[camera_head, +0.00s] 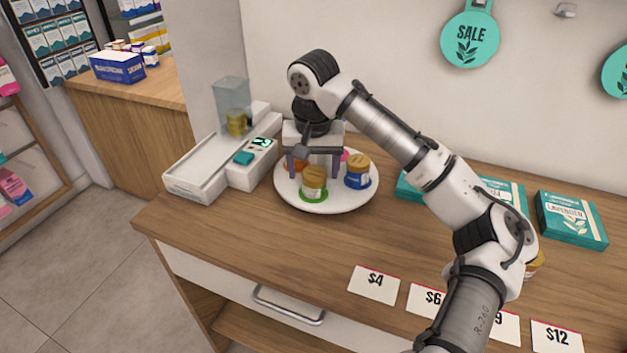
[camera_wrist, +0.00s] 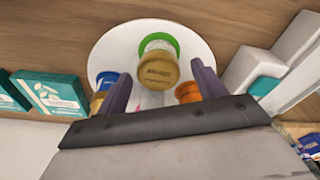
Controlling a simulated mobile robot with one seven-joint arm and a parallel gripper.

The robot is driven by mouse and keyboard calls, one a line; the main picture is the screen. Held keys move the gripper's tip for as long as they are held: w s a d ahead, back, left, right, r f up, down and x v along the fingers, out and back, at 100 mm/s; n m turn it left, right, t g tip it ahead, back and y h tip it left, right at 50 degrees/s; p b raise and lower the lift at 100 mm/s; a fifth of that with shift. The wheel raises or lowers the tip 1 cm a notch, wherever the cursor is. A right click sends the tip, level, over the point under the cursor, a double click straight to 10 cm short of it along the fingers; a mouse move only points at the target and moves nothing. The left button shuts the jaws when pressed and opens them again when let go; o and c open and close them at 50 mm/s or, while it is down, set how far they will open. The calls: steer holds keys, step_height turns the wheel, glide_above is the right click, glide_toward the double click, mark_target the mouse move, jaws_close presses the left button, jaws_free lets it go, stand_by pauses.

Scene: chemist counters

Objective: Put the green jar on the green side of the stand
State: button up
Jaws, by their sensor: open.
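A gold-lidded jar (camera_head: 313,181) with green at its base stands upright at the front of the round white stand (camera_head: 355,200). It looks like the green jar, on the green side; green shows around its foot, and its body colour is hard to tell. In the wrist view this jar (camera_wrist: 157,69) sits just beyond the fingertips, roughly centred between them. My gripper (camera_head: 313,170) is open over the stand, behind the jar. No jar is visibly gripped. A blue jar (camera_head: 357,172) stands to the right and an orange jar (camera_wrist: 187,93) is partly hidden by a finger.
A white device with a clear box (camera_head: 232,105) stands left of the stand. Teal boxes (camera_head: 571,219) lie at the right. Price cards (camera_head: 374,284) line the counter's front. Another gold-lidded jar (camera_head: 536,264) is mostly hidden behind my arm. Counter in front of the stand is clear.

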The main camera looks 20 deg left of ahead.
mark_target(313, 177)
steer(key=r, duration=0.5)
steer(key=s+r, duration=0.1)
steer(key=r, duration=0.2)
steer(key=shift+d, duration=0.15)
